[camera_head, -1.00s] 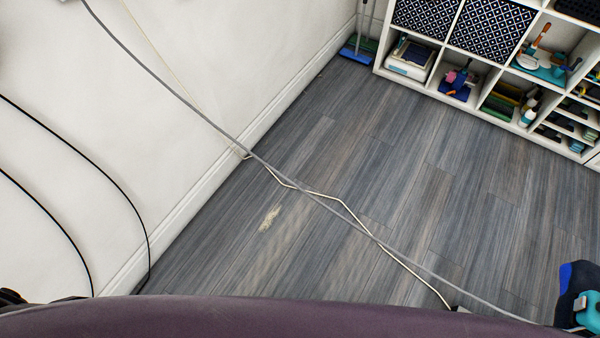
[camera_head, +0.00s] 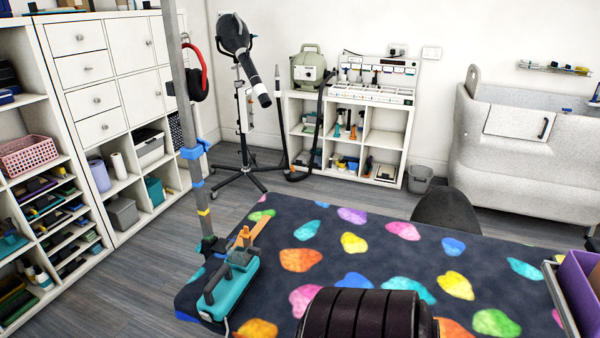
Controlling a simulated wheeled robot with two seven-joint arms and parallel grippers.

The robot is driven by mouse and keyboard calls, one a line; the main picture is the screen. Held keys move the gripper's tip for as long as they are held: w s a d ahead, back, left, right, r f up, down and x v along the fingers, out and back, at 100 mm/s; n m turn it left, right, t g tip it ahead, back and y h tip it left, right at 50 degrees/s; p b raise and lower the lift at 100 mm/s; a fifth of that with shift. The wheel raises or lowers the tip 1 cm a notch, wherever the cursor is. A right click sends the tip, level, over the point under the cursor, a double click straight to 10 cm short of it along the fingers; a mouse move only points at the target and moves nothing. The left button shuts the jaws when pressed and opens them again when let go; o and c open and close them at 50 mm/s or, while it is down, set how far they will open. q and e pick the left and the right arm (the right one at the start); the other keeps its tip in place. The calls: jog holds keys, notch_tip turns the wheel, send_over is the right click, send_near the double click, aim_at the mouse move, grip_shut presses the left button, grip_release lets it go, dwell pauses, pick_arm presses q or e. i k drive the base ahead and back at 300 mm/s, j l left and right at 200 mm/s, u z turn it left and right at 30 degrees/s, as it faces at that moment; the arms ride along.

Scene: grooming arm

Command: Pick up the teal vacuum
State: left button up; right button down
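A teal vacuum (camera_head: 234,288) with a dark grey top and handle sits on the near left corner of the grooming table (camera_head: 330,236), which has a dark cover with bright paw-like blotches. It stands near the foot of a grey upright post (camera_head: 182,130), and an orange item (camera_head: 250,238) shows just behind its handle. Neither of my grippers is in view.
A dark ribbed rounded shape at the bottom centre covers part of the table. White shelves (camera_head: 72,110) line the left wall. A dryer on a wheeled stand (camera_head: 236,40), a grey bin (camera_head: 419,179) and a pale tub (camera_head: 520,135) stand behind. Bare floor (camera_head: 130,270) lies left of the table.

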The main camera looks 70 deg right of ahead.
aim_at(223, 292)
jog(key=z, duration=1.7)
